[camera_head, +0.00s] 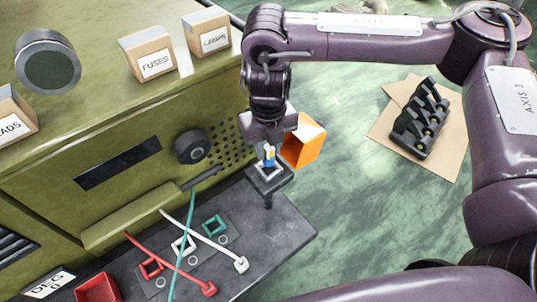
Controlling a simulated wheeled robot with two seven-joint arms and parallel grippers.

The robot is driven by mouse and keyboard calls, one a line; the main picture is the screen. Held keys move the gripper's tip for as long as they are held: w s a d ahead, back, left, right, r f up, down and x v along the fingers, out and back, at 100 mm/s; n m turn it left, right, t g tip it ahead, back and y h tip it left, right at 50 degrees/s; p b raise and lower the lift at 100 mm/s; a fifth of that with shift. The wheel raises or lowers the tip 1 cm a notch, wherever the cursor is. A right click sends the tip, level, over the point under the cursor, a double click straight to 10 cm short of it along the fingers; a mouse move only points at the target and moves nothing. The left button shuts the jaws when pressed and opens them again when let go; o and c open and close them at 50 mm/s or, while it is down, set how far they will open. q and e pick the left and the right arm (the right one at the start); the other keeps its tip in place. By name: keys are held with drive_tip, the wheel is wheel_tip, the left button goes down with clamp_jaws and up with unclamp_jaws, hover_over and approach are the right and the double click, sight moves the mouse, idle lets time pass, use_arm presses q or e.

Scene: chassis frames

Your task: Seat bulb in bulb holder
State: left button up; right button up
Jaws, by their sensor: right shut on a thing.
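My right gripper (268,148) comes down from the purple arm at the upper middle, pointing down. It is shut on a small blue and yellow piece, which I take to be the bulb (269,157). The bulb is upright, directly over the bulb holder (272,180), a dark square block with a pale top at the bench's back right edge. The bulb's lower end is at the pale top; I cannot tell whether it is inside or just above it. The fingers partly hide the bulb. My left gripper is not in view.
An orange open box (304,142) stands close right of the gripper. The grey bench (270,238) carries red, white and green square sockets and leads. A green cabinet (85,110) with boxes on top is at left. A black rack (420,120) lies on cardboard at right.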

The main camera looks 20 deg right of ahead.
sight(269, 158)
wheel_tip(269, 158, down, 3)
drive_tip(key=shift+s+r, duration=0.1)
drive_tip(key=shift+f, duration=0.5)
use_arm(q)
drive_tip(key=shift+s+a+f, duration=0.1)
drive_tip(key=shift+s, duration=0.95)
use_arm(e)
drive_tip(key=shift+f, duration=0.15)
drive_tip(key=o, duration=1)
drive_tip(key=shift+c, duration=0.2)
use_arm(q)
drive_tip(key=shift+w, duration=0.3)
